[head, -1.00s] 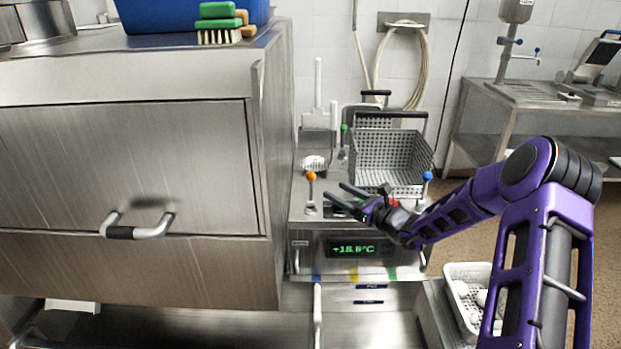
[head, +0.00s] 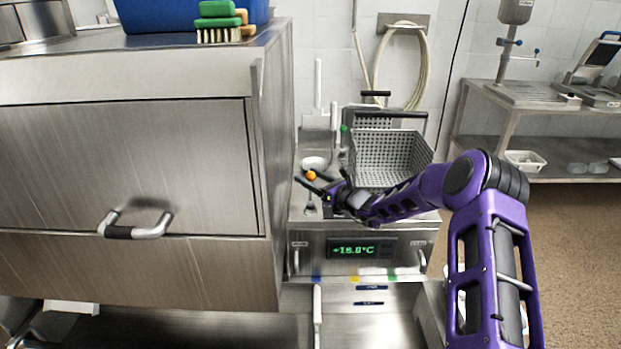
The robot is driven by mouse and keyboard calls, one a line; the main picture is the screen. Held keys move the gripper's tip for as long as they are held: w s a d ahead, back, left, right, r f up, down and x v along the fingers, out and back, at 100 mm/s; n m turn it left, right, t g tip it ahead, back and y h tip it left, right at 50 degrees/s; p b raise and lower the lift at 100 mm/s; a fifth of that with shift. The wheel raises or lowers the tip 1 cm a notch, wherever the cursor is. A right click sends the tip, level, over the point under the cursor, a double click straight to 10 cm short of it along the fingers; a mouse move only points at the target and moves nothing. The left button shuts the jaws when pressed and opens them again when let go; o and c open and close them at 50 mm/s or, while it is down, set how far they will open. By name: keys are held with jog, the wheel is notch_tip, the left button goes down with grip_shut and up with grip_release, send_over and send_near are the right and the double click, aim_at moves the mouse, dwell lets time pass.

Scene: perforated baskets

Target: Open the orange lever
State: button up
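The orange lever (head: 311,175) is a short upright metal stem with an orange ball knob, at the left front of the fryer-like unit (head: 318,262). My gripper (head: 306,181) reaches in from the right at the height of the knob. Its two dark fingers are spread, one in front of the stem and one behind, with the knob showing between or just above them. I cannot tell whether either finger touches the lever. The lever's stem is partly hidden by the near finger.
A perforated basket (head: 388,155) stands just behind my forearm. A large steel cabinet (head: 120,170) with a handle stands close on the left. A steel table (head: 535,95) is at the back right, with open floor (head: 570,240) before it.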

grip_shut()
dwell(1.2)
